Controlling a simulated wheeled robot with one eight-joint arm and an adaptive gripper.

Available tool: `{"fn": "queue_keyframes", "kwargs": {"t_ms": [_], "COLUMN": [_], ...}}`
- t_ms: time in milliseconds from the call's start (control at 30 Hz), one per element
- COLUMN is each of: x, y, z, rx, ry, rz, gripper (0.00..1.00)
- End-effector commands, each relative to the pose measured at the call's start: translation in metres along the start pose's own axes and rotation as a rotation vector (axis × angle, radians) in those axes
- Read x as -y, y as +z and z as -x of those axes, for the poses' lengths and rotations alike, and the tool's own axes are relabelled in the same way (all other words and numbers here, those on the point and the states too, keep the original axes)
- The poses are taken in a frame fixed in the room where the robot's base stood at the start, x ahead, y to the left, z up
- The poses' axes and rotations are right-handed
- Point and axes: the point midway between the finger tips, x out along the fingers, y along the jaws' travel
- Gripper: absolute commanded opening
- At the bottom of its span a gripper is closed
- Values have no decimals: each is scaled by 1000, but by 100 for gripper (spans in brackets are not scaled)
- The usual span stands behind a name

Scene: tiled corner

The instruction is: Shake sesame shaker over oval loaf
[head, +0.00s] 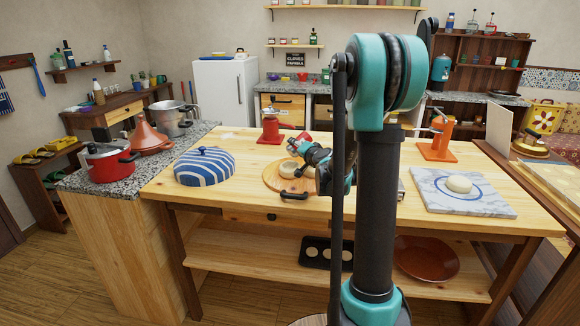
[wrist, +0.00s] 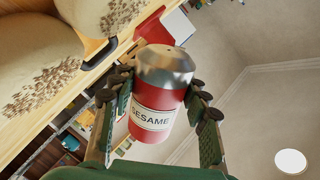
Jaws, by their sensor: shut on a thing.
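The sesame shaker (wrist: 155,100) is red with a metal cap and a white label reading SESAME. My gripper (wrist: 160,95) is shut on its sides in the wrist view. In the head view my gripper (head: 303,147) is above the round wooden board, with a small red part of the shaker (head: 303,136) showing. Two pale bread surfaces with sesame seeds fill the top left of the wrist view: a large one (wrist: 45,45) and a second one (wrist: 100,14). I cannot tell which is the oval loaf. A pale loaf (head: 288,169) lies on the board in the head view, partly hidden by my arm.
The round board (head: 272,182) has a dark handle. A blue-striped domed cover (head: 205,166) stands left of it. A red press-like device (head: 271,127) is behind, and an orange one (head: 439,137) is at right. A marble slab (head: 485,203) holds pale dough (head: 459,184). Bare tabletop shows between these.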

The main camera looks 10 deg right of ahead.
Motion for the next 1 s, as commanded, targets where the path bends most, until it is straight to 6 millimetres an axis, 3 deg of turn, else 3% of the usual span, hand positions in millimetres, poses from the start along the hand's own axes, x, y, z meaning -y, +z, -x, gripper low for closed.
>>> {"fn": "queue_keyframes", "kwargs": {"t_ms": [500, 1000], "x": [0, 24], "y": [0, -17], "z": [0, 6], "rx": [0, 0], "ry": [0, 0], "rz": [0, 0], "gripper": [11, 11]}}
